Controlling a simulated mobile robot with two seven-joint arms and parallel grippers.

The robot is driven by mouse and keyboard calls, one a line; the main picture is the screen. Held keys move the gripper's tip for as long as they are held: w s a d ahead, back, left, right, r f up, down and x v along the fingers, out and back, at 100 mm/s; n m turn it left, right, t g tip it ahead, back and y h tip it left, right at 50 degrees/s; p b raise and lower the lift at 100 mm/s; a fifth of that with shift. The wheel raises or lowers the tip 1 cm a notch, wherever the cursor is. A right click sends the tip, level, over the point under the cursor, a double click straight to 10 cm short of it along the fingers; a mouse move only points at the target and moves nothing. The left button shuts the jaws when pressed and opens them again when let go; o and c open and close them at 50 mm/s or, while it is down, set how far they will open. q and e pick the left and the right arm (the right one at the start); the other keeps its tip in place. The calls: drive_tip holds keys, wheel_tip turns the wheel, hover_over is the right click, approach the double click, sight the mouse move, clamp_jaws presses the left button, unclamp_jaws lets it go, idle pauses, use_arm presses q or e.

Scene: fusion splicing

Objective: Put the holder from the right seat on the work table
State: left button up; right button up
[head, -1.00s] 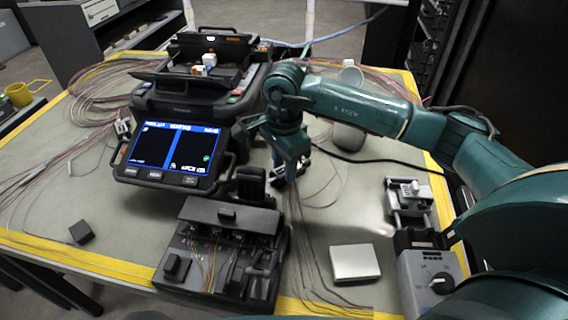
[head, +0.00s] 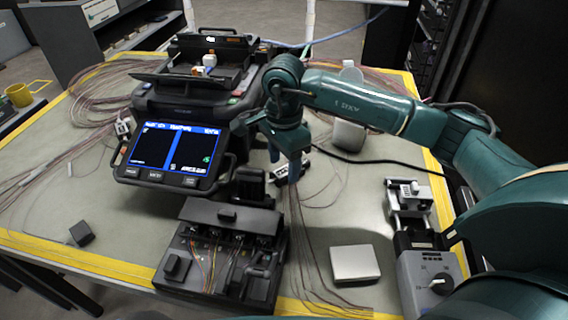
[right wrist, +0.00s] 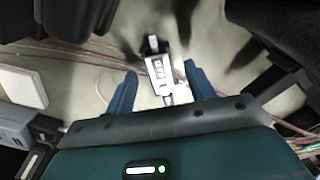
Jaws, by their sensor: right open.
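A small silver-white holder (right wrist: 158,68) with a dark printed label lies on the work table (head: 330,205) in the right wrist view, between and beyond my fingertips. In the head view the holder (head: 279,173) shows partly behind my right gripper (head: 291,170). My right gripper is open, with its blue fingers (right wrist: 161,82) apart on either side of the holder, and a gap shows on each side. The fusion splicer (head: 190,105) stands left of it with its lid up, and small white pieces (head: 208,61) sit inside. The right seat cannot be made out clearly. My left gripper is out of view.
A black tool tray (head: 225,250) stands at the front. A silver flat box (head: 355,263) and a device with a knob (head: 432,280) lie to its right. Loose fibers cross the table beneath my right gripper. Bare table lies right of the gripper.

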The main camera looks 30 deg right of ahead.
sight(284, 171)
wheel_tip(284, 171, up, 11)
idle(0.3)
drive_tip(key=shift+f, duration=0.1)
idle(0.4)
